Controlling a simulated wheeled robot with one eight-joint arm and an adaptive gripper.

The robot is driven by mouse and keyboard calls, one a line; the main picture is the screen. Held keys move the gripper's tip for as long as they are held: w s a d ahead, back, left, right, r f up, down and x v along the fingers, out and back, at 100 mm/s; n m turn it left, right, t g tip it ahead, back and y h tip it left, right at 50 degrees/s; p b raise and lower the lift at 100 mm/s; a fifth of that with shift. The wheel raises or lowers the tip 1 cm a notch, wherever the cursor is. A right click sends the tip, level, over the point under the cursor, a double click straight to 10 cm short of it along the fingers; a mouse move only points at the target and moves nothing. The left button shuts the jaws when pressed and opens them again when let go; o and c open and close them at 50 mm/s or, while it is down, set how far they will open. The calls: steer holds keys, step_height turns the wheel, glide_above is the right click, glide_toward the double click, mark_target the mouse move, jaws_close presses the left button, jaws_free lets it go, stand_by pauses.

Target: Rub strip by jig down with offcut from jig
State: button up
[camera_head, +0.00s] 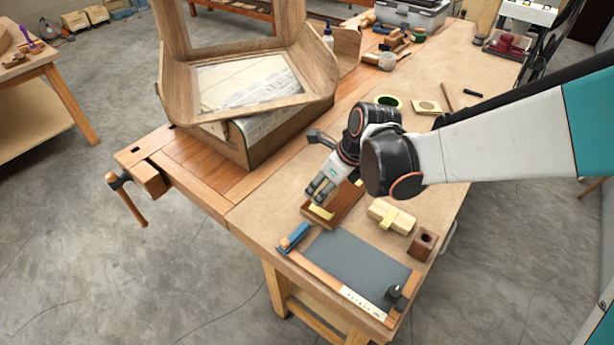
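My gripper (318,194) points down and to the left, over the left end of a dark brown wooden piece (347,205) that may be the jig. The gap between its fingers is too small to make out. A small pale yellow piece (321,212), possibly the offcut, shows at that left end, just below the fingertips. I cannot tell whether they touch it. My wrist hides part of the brown piece. A pale wooden block (380,211) with a light band across it lies to the right. I cannot tell which piece is the strip.
A dark grey mat (355,262) in a wooden frame lies at the front. A blue-bodied tool (293,238) is at its left and a brown block with a hole (422,244) at its right. Large bent wooden shells (245,85) stand behind left.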

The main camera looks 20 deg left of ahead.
steer(key=shift+s+a, duration=0.3)
steer(key=shift+s, duration=0.3)
steer(key=shift+f+b, duration=1.75)
steer(key=shift+f, duration=0.8)
steer(key=shift+w+d, duration=0.1)
steer(key=shift+w, duration=0.05)
steer(key=shift+f+b, duration=0.3)
steer(key=shift+w+a, duration=0.35)
steer(key=shift+a, duration=0.45)
steer(key=shift+d, duration=0.15)
